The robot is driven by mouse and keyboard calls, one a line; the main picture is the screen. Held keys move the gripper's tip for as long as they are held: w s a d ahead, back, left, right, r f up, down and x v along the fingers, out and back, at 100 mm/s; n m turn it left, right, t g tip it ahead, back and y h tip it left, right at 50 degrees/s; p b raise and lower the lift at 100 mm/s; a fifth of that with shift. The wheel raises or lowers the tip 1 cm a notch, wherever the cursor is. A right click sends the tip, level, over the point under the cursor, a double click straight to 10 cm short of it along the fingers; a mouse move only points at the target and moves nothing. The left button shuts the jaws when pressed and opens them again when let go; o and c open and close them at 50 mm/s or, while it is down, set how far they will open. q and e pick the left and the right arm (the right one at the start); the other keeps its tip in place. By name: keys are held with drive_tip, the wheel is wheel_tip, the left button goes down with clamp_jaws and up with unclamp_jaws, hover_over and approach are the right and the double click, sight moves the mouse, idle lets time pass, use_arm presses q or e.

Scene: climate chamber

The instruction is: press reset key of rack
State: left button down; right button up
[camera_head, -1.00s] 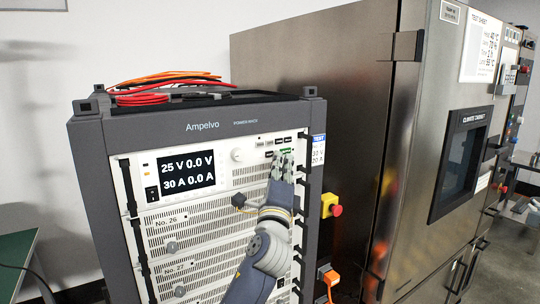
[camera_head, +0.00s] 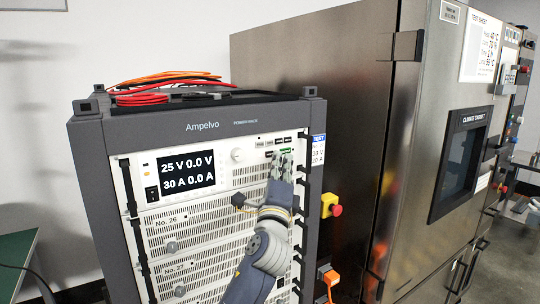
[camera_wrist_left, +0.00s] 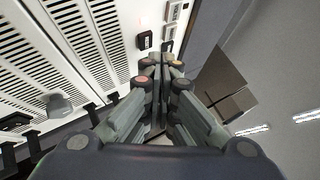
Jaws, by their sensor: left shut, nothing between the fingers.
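The power rack (camera_head: 90,170) stands at centre left in the head view, with a grey frame and a white front panel. Its display (camera_head: 187,173) reads 25 V 0.0 V and 30 A 0.0 A. I cannot read the key labels. My left gripper (camera_head: 284,156) is shut and empty, its tips at the lower keys. In the left wrist view its closed fingers (camera_wrist_left: 163,66) point at the panel near dark and white keys (camera_wrist_left: 174,12). Contact cannot be told. My right gripper is not in view.
A steel climate cabinet (camera_head: 310,90) stands close to the right of the rack. A red and yellow emergency button (camera_head: 335,210) projects between them. Red and orange cables (camera_head: 165,90) lie on top of the rack. A green table (camera_head: 16,262) stands at the left.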

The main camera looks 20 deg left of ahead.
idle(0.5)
use_arm(q)
drive_tip(key=shift+w+a, duration=0.3)
drive_tip(key=shift+a, duration=0.05)
drive_tip(key=shift+w+a, duration=0.2)
drive_tip(key=shift+a, duration=0.05)
idle(0.6)
idle(0.4)
drive_tip(key=shift+s+d, duration=0.5)
drive_tip(key=shift+d, duration=0.1)
drive_tip(key=s+d, duration=0.1)
drive_tip(key=d, duration=0.1)
drive_tip(key=s+d+p, duration=0.1)
drive_tip(key=s+d, duration=0.1)
idle(0.4)
drive_tip(key=shift+f, duration=0.1)
idle(0.5)
